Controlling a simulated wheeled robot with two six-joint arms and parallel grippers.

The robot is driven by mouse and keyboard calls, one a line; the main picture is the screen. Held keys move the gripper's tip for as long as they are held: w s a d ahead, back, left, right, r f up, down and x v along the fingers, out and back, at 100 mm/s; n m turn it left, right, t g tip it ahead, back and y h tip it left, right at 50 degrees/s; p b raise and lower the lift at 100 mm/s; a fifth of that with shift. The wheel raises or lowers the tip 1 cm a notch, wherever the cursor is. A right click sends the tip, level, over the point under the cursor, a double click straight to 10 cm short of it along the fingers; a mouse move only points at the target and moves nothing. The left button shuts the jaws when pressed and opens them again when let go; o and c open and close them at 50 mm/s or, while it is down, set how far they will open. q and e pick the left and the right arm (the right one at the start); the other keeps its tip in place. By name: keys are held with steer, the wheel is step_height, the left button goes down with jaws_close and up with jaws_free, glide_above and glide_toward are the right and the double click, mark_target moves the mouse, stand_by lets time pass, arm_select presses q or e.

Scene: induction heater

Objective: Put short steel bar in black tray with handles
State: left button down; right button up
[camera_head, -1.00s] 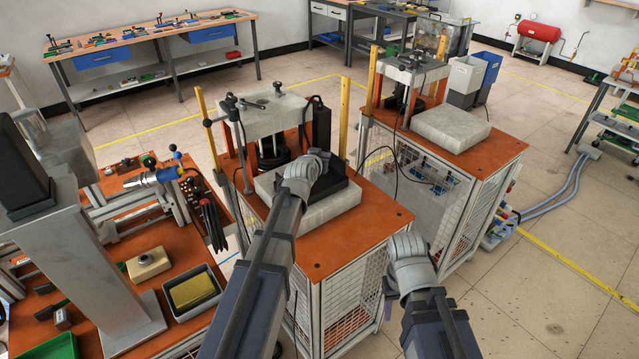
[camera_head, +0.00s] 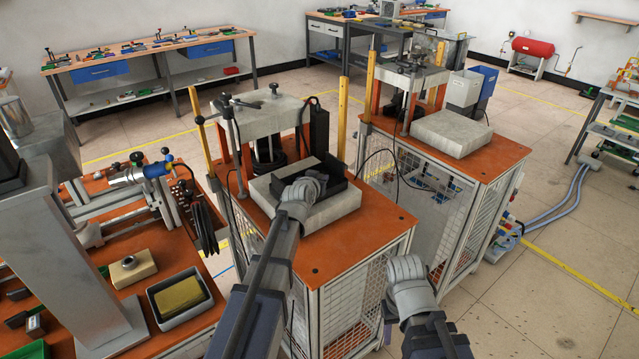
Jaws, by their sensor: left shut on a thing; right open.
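The black tray with handles (camera_head: 334,186) lies on the pale slab of the nearer press, on its orange-topped cart. My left arm reaches in from below, and its wrist end, with the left gripper (camera_head: 303,187), overlaps the tray's front left part in the picture. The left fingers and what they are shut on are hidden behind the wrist. I cannot make out the short steel bar. My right gripper (camera_head: 405,270) is open, low beside the cart's right side. Its fingers are also hidden behind the wrist.
The nearer press (camera_head: 262,118) has yellow uprights (camera_head: 343,118) and a black box beside the tray. A second press cart (camera_head: 490,152) stands behind right. A left bench holds a grey bin with a yellow block (camera_head: 181,294). Open floor (camera_head: 560,290) is at right.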

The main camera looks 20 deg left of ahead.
arm_select(q)
steer(key=shift+f, duration=0.15)
steer(key=c, duration=0.7)
jaws_free()
steer(key=shift+r, duration=0.3)
steer(key=p+v, duration=0.4)
steer(key=v, duration=0.7)
steer(key=shift+s+r, duration=0.1)
steer(key=shift+s, duration=0.05)
steer(key=shift+s+r+p, duration=0.1)
steer(key=shift+s+p, duration=0.2)
steer(key=shift+s, duration=0.05)
